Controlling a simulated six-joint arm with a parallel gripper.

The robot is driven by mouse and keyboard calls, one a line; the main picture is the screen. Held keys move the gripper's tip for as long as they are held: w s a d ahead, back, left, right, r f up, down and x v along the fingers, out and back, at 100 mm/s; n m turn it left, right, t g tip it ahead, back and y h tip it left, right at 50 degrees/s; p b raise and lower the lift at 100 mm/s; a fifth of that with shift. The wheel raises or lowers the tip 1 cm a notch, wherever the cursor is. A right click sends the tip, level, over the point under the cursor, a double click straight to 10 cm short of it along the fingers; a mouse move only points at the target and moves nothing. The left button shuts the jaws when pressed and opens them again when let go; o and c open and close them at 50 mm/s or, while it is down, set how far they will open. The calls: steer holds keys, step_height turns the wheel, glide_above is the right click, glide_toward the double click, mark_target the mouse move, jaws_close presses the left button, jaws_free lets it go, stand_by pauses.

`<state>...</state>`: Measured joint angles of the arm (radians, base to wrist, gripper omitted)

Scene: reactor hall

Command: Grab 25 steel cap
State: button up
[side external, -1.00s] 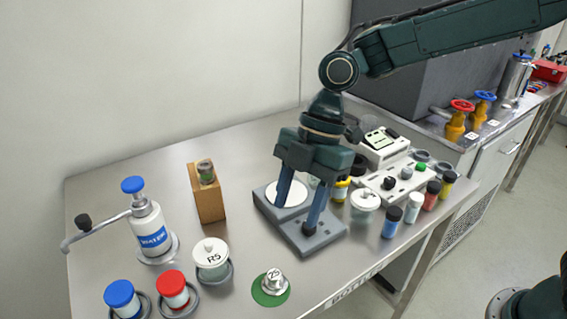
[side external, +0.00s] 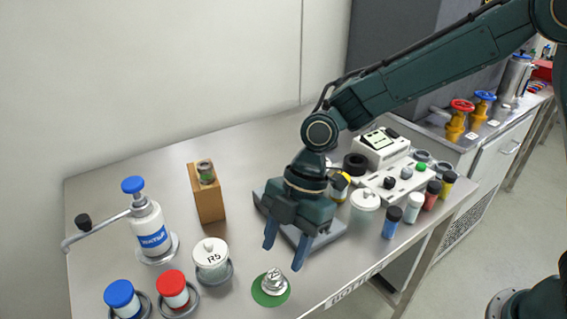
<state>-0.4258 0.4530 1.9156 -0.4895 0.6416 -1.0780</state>
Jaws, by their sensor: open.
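The steel cap marked 25 (side external: 274,280) is a small silver knobbed piece. It sits upright on a round green pad (side external: 268,297) near the front edge of the steel table. My gripper (side external: 283,255) is open and empty, its two blue fingers pointing down just above and behind the cap. The fingertips look apart from the cap; the exact gap cannot be told from this view.
A white lidded jar R5 (side external: 211,260) stands left of the cap. Red (side external: 172,289) and blue-capped (side external: 122,298) jars and a water dispenser (side external: 150,232) are further left. A grey plate (side external: 328,239) lies behind my gripper; several small bottles stand right.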

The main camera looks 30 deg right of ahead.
mark_target(275, 273)
steer(key=shift+x, duration=2.6)
steer(key=shift+w, duration=0.1)
jaws_close()
steer(key=shift+r, duration=0.15)
step_height(275, 273, up, 20)
